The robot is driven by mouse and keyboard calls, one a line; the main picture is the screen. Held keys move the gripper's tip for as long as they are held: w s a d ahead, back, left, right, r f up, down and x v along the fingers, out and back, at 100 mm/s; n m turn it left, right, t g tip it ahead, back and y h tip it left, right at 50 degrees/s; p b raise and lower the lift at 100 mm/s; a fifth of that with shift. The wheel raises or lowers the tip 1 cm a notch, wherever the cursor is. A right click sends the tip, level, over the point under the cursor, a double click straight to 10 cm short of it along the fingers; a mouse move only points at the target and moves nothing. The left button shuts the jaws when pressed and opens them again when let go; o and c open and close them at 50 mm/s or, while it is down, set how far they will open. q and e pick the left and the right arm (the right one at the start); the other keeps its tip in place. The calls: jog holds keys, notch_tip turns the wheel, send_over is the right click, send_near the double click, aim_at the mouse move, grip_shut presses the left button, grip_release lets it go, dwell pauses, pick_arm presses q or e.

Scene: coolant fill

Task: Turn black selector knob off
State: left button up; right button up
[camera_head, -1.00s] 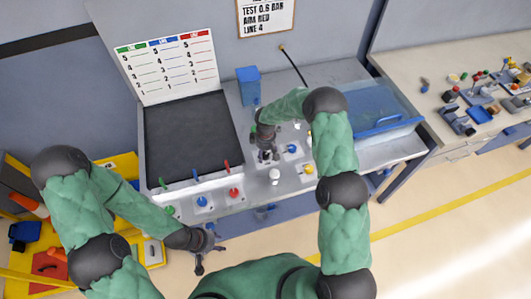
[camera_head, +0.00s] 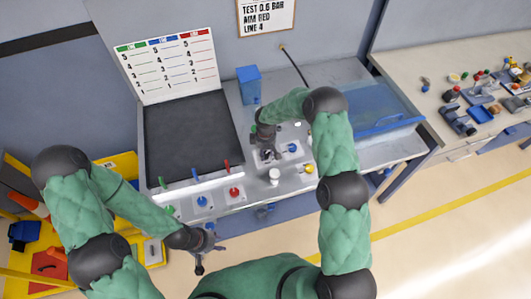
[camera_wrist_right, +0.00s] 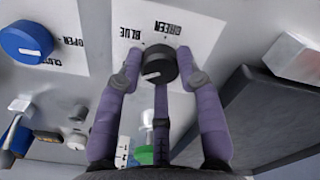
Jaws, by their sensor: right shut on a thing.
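The black selector knob (camera_wrist_right: 158,66) sits on a white plate with GREEN and BLUE labels, upside down in the right wrist view. A white pointer line on its face points left in that view. My right gripper (camera_wrist_right: 162,75) is shut on the knob, with purple-grey fingers on both sides of it. In the head view my right gripper (camera_head: 267,155) reaches down onto the bench panel and mostly hides the knob. My left gripper (camera_head: 208,256) is open and empty in front of the bench edge.
A blue knob (camera_wrist_right: 27,42) with OPEN and CLOSE labels is beside the selector plate. Blue (camera_head: 202,201) and red (camera_head: 234,192) knobs line the bench front. A white cylinder (camera_head: 274,175) and a yellow knob (camera_head: 309,168) stand near my right gripper. A blue box (camera_head: 249,86) stands behind.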

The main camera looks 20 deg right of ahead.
aim_at(266, 154)
jog(key=n+b, duration=0.1)
jog(key=n, duration=0.2)
jog(key=shift+f+b, duration=0.15)
jog(key=shift+b, duration=0.2)
jog(key=n+b, duration=0.1)
jog(key=n, duration=0.1)
jog(key=shift+s+n, duration=0.1)
jog(key=shift+n, duration=0.3)
jog(key=n+b, duration=0.1)
jog(key=n, duration=0.4)
jog(key=shift+n, duration=0.3)
jog(key=o, duration=1.1)
jog(key=shift+d, duration=0.1)
jog(key=shift+o, duration=0.2)
notch_tip(266, 154, up, 12)
